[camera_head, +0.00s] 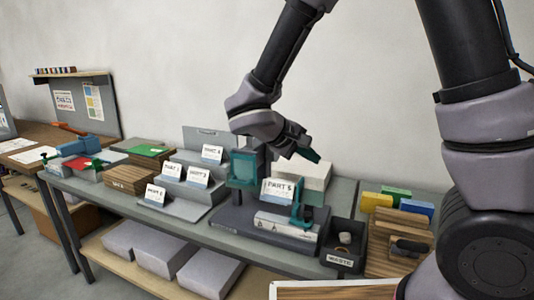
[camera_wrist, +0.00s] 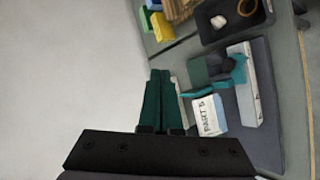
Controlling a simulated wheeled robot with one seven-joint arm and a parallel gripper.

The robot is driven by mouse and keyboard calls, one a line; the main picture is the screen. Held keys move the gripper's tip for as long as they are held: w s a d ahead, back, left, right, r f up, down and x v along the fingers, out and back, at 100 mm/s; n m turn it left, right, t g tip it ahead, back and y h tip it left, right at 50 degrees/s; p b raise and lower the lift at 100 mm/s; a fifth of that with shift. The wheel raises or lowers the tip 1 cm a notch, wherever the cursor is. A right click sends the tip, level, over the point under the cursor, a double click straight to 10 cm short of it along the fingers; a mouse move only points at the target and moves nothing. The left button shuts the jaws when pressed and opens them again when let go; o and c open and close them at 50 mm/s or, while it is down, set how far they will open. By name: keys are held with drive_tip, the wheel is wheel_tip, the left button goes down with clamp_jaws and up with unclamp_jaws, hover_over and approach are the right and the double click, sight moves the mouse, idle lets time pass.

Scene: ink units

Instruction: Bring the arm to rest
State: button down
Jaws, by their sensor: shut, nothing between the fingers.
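My arm (camera_head: 290,45) reaches in from the top of the head view and bends over the grey workbench. My gripper (camera_head: 312,156), with dark green fingers, is above the back part of the bench. In the wrist view my gripper (camera_wrist: 160,74) has its two fingers side by side and closed, with nothing between them. It is apart from the dark station (camera_head: 226,219), which carries a teal press-like part (camera_head: 243,170) and a card reading PART 5 (camera_head: 277,190). The card also shows in the wrist view (camera_wrist: 208,115).
A dark WASTE bin (camera_head: 341,262) with a pale item stands right of the station. Wooden blocks (camera_head: 398,240) and yellow (camera_head: 376,201), green and blue pieces lie further right. Stepped card holders (camera_head: 180,205) stand left. The wall (camera_head: 170,60) is behind; space above the bench is free.

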drive_tip(key=s+d+r+m+y, duration=0.5)
drive_tip(key=d+r, duration=0.2)
drive_tip(key=r, duration=0.1)
drive_tip(key=s+d+r+m+t+y, duration=0.1)
drive_tip(key=s+d+r+m+y, duration=0.4)
drive_tip(key=d+r, duration=0.2)
drive_tip(key=shift+s+r+m+y, duration=0.25)
drive_tip(key=shift+r+m+y, duration=0.15)
drive_tip(key=shift+r, duration=0.55)
